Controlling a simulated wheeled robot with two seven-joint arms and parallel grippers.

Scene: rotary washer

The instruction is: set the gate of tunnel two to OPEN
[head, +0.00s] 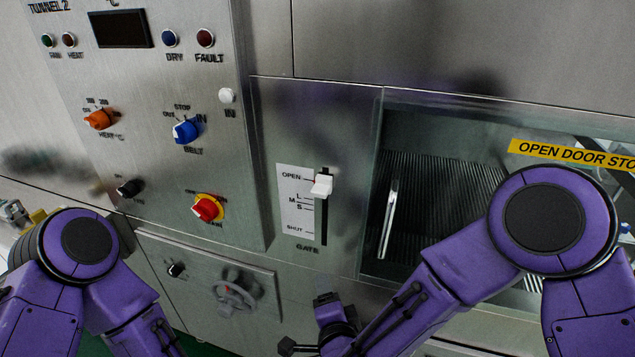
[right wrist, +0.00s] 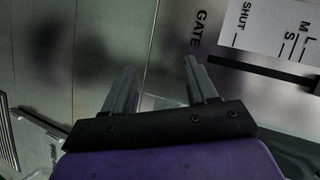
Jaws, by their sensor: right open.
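The gate slider's white knob (head: 322,186) sits near the top of its dark vertical slot (head: 324,225), about level with the OPEN mark on the white scale plate (head: 296,212). The scale reads OPEN at the top, then L, M, S, and SHUT at the bottom, with GATE below. My right gripper (head: 305,322) is below the GATE label, open and apart from the knob. In the right wrist view its two fingers (right wrist: 160,70) are spread and empty, with the SHUT end of the scale plate (right wrist: 262,30) ahead to the right. My left gripper is out of view.
The TUNNEL 2 control panel (head: 160,180) with orange, blue and red knobs stands left of the gate. A recessed opening with a ribbed curtain (head: 440,185) and a vertical handle (head: 389,220) is at the right. A handwheel (head: 235,291) is on the lower panel.

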